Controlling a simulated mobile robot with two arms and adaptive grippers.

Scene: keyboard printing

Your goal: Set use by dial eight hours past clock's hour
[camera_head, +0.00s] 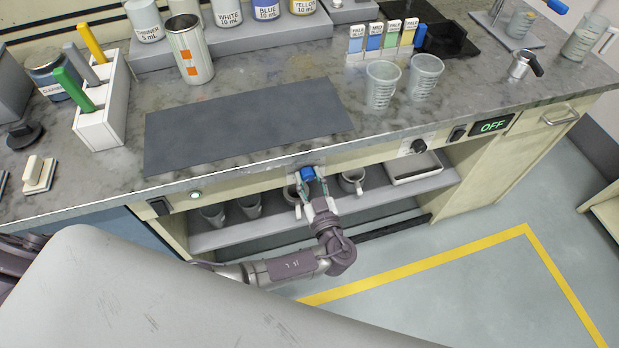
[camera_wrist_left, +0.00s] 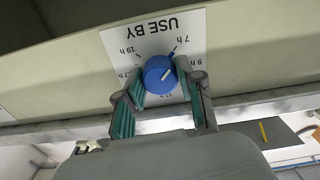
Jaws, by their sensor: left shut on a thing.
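The blue use-by dial (camera_wrist_left: 159,74) sits on a white plate (camera_wrist_left: 150,42) marked "USE BY", which appears upside down in the left wrist view. Hour marks such as "7 h", "9 h" and "19 h" surround it; others are partly covered by my fingers. In the head view the dial (camera_head: 307,173) is on the counter's front panel. My left gripper (camera_head: 309,184) is shut on the dial. No clock shows. My right gripper is not in view.
A black knob (camera_head: 418,146) and an "OFF" display (camera_head: 491,126) are farther right on the front panel. A shelf (camera_head: 225,236) with mugs lies beneath. A dark mat (camera_head: 245,134), cups and paint jars occupy the counter. Open floor lies in front.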

